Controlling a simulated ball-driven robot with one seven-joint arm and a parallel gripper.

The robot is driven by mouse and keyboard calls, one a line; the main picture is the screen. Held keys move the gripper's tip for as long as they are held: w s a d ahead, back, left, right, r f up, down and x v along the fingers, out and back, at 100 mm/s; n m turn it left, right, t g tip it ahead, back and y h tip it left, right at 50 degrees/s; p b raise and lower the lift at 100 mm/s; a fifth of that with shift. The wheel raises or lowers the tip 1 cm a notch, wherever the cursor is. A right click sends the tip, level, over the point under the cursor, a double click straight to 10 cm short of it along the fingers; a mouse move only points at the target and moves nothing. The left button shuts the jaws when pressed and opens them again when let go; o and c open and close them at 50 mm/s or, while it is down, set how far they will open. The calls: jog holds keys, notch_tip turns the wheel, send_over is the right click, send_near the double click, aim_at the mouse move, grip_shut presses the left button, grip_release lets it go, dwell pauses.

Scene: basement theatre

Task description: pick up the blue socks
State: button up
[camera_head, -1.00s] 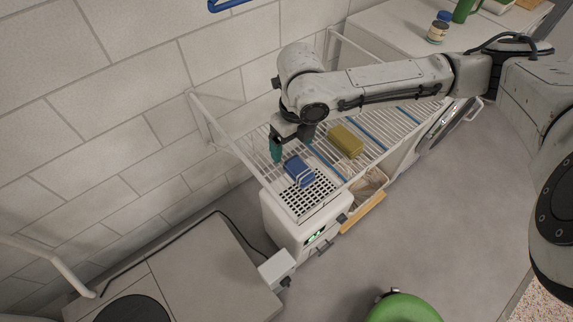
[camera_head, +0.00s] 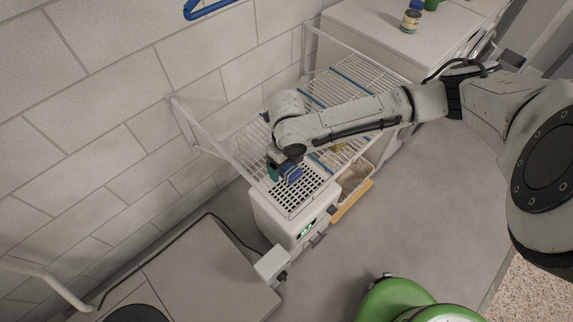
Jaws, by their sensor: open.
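The blue socks (camera_head: 293,177) are a small folded blue bundle on the white wire rack, by the perforated panel at its near end. My gripper (camera_head: 281,172) is right at the socks, pointing down from above. One teal finger shows at the left side of the bundle. The other finger is hidden behind the wrist, so I cannot tell whether the fingers touch the socks. The jaws are open. My arm covers part of the rack.
The rack's wire side (camera_head: 196,125) stands up by the block wall. A can (camera_head: 410,21) stands on a white surface at the back. A green rounded object (camera_head: 395,300) is on the floor in front.

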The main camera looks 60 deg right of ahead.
jog(key=shift+f, duration=0.3)
jog(key=shift+c, duration=0.3)
jog(key=c, duration=1)
jog(key=shift+r, duration=0.1)
